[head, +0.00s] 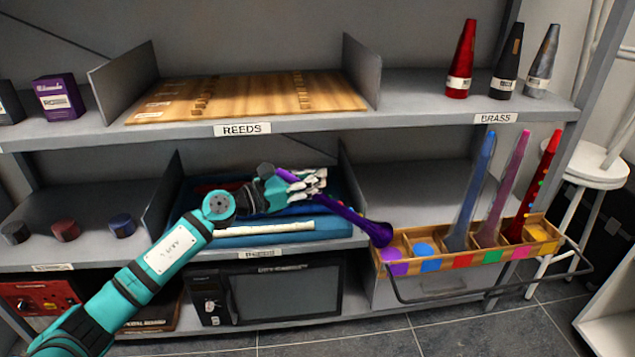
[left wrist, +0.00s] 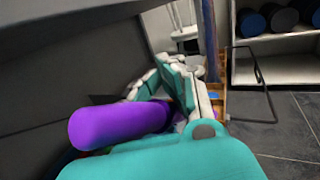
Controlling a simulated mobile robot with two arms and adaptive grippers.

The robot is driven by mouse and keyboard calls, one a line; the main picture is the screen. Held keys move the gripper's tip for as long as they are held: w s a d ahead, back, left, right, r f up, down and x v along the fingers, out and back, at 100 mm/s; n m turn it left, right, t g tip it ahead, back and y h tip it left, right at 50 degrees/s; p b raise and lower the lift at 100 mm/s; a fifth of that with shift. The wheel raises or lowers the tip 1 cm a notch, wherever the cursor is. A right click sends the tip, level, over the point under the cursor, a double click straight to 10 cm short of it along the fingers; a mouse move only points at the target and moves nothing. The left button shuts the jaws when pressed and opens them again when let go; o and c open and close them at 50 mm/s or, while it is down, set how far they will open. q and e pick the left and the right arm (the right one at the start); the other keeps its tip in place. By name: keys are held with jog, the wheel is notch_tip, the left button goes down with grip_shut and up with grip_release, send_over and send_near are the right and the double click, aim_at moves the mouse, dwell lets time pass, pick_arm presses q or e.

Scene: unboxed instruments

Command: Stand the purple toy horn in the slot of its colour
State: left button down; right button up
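The purple toy horn (head: 345,214) is in my left gripper (head: 298,184), held tilted, with its flared bell low at the right. The bell is by the left end of the wooden slot rack (head: 550,228), close above the purple slot (head: 393,255); I cannot tell whether they touch. In the left wrist view, the fingers (left wrist: 180,90) are closed around the horn's purple tube (left wrist: 115,124), whose narrow end points toward the camera. My right gripper is in neither view.
A blue horn (head: 474,190), a pink horn (head: 508,185) and a red horn (head: 537,180) stand in the rack. A metal rail (head: 480,295) runs before it. The upper shelf (head: 410,110) and a shelf divider (head: 360,70) are above. A white stool (head: 595,165) stands right.

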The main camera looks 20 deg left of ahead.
pick_arm(q)
jog(key=shift+a+f, duration=0.25)
jog(key=shift+a, duration=0.1)
jog(key=shift+r, duration=0.1)
